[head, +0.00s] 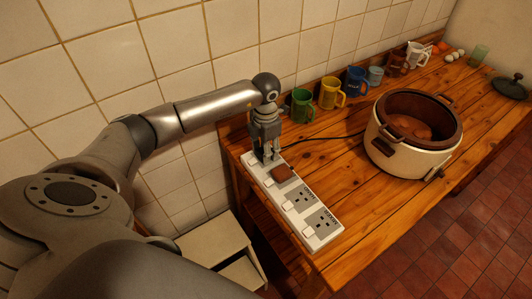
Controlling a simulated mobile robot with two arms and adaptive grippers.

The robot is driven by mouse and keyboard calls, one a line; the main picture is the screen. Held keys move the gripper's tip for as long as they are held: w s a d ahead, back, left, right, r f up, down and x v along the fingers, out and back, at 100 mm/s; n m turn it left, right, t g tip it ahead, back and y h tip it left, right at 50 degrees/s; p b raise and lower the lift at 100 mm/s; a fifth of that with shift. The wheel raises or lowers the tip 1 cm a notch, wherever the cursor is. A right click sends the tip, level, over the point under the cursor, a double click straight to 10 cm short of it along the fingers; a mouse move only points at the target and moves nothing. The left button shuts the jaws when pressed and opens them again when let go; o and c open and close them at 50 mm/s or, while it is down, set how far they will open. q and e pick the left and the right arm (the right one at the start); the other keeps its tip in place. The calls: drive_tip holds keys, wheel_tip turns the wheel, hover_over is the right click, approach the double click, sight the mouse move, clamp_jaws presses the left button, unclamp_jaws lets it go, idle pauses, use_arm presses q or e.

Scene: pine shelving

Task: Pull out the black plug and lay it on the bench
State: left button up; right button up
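A white power strip (322,222) lies along the left end of the wooden bench, with several sockets and switches. My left gripper (267,157) points down at the far end of the strip, with its fingertips at the socket there. The black plug cannot be made out apart from the dark fingers. A black cord (318,138) runs from beside the gripper to the cooker. Whether the fingers are closed on the plug is too small to tell. My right gripper is out of view.
The bench (350,190) has bare wood right of the strip. A white cooker (402,155) with a brown pot stands on it. Several mugs, including a green mug (302,105) and a yellow mug (331,93), line the tiled wall. A dark lid (511,87) lies far right.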

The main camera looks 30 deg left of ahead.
use_arm(q)
drive_tip(key=c, duration=0.5)
drive_tip(key=shift+r, duration=0.15)
drive_tip(key=shift+r, duration=0.15)
drive_tip(key=shift+r+p, duration=0.6)
drive_tip(key=shift+r, duration=0.15)
drive_tip(key=shift+r+p, duration=1.15)
drive_tip(key=shift+r, duration=0.8)
